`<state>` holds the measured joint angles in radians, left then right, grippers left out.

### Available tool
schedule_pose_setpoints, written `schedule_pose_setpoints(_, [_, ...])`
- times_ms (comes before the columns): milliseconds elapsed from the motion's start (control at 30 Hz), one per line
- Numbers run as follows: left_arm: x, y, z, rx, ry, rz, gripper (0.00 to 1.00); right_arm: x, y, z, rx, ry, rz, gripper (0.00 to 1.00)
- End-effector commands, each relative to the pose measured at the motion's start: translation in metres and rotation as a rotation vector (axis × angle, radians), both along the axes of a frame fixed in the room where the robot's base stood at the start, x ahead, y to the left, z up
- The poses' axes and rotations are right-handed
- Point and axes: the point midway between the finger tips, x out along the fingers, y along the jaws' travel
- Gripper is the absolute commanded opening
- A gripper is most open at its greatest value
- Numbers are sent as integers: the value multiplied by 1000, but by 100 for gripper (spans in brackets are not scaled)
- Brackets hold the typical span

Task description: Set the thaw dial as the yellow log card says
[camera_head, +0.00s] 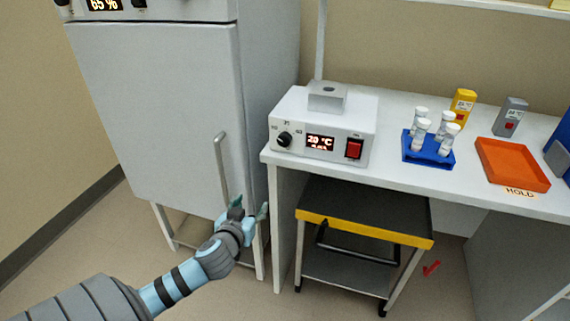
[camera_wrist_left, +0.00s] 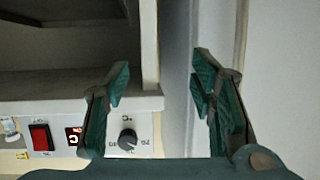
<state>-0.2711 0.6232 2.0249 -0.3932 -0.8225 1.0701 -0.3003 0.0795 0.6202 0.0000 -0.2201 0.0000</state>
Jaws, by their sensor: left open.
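The thaw dial (camera_head: 284,139) is a black knob on the front of a white heater box (camera_head: 347,117) on the bench. Beside it are a lit display (camera_head: 320,142) reading about 20 °C and a red switch (camera_head: 354,149). The dial's pointer is too small to read. My left gripper (camera_head: 249,210) is open and empty, below and left of the dial, in front of the cabinet's side. In the left wrist view the dial (camera_wrist_left: 128,139) shows upside down, beyond the left finger and not touched. I cannot make out a yellow log card for certain; a yellow patch (camera_head: 562,3) is cut off at the top right.
A tall grey cabinet (camera_head: 150,105) with a vertical handle stands left. On the bench are a blue rack (camera_head: 430,152) with several white-capped vials, an orange tray (camera_head: 515,164), a yellow bottle (camera_head: 463,104) and a grey bottle (camera_head: 510,118). A black-topped cart (camera_head: 365,212) stands underneath.

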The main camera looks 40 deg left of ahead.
Motion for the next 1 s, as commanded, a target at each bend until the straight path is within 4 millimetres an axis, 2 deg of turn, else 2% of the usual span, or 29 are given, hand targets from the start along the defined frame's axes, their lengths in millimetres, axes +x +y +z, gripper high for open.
schedule_pose_setpoints(33, [6, -15, 38, -19, -134, -18, 51, 0, 0, -21, 0, 0, 0, 40])
schedule_pose_setpoints(100, [3, -34, 91, -64, -285, -38, 51, 0, 0, -28, 0, -1, 0, 40])
schedule_pose_setpoints(200, [-3, -49, 130, -111, -395, -59, 51, 1, 0, -32, 0, -1, 0, 40])
schedule_pose_setpoints(233, [-2, -50, 135, -117, -407, -61, 51, 1, 0, -32, 0, -1, 0, 40])
schedule_pose_setpoints(367, [16, -44, 140, -124, -417, -60, 51, 0, 0, -33, 0, -1, 0, 40])
schedule_pose_setpoints(700, [105, -13, 139, -127, -414, -61, 51, 2, -6, -44, -9, -3, 7, 40])
schedule_pose_setpoints(833, [123, -7, 139, -125, -411, -62, 51, 3, -12, -45, -18, -4, 12, 40])
schedule_pose_setpoints(1000, [130, -4, 139, -123, -410, -63, 51, 3, -14, -46, -20, -4, 12, 40])
